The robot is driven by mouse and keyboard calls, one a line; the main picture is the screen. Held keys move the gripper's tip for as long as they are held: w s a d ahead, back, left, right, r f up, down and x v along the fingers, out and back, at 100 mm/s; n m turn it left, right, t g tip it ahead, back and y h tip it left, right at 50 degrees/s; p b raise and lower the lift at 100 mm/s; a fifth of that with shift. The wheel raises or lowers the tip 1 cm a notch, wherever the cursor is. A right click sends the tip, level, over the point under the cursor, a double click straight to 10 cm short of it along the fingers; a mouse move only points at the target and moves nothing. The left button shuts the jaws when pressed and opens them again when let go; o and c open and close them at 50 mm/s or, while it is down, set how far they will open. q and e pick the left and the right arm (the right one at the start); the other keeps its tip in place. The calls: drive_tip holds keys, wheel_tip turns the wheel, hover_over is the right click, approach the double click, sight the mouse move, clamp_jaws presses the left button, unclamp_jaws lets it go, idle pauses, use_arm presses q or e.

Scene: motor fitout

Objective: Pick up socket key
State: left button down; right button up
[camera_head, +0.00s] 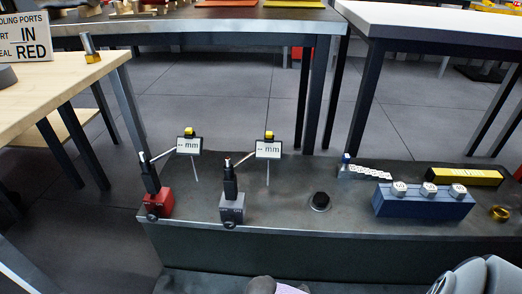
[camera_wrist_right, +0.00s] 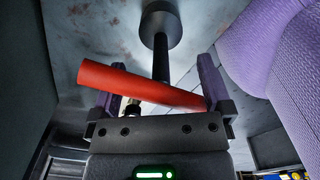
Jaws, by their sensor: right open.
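In the right wrist view, what looks like the socket key has a thick red handle (camera_wrist_right: 140,85) lying slantwise across the space between my right gripper's (camera_wrist_right: 158,88) purple fingers. A black shaft (camera_wrist_right: 160,55) runs from behind the handle to a dark round piece (camera_wrist_right: 160,25). The handle's left end passes in front of the left finger, and its right end lies close to the right finger. The gripper is open; I cannot tell whether either finger touches the handle. In the head view I cannot make out the key. My left gripper is in neither view.
On the dark bench (camera_head: 280,225) stand a red-based gauge (camera_head: 157,203), a grey-based gauge (camera_head: 231,208), a black round piece (camera_head: 320,201), a blue block (camera_head: 420,206) with several white-topped pieces, a yellow-and-black box (camera_head: 465,176) and a brass ring (camera_head: 499,213). A wooden table (camera_head: 50,100) is at left.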

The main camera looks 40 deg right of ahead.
clamp_jaws()
idle(0.3)
idle(1.1)
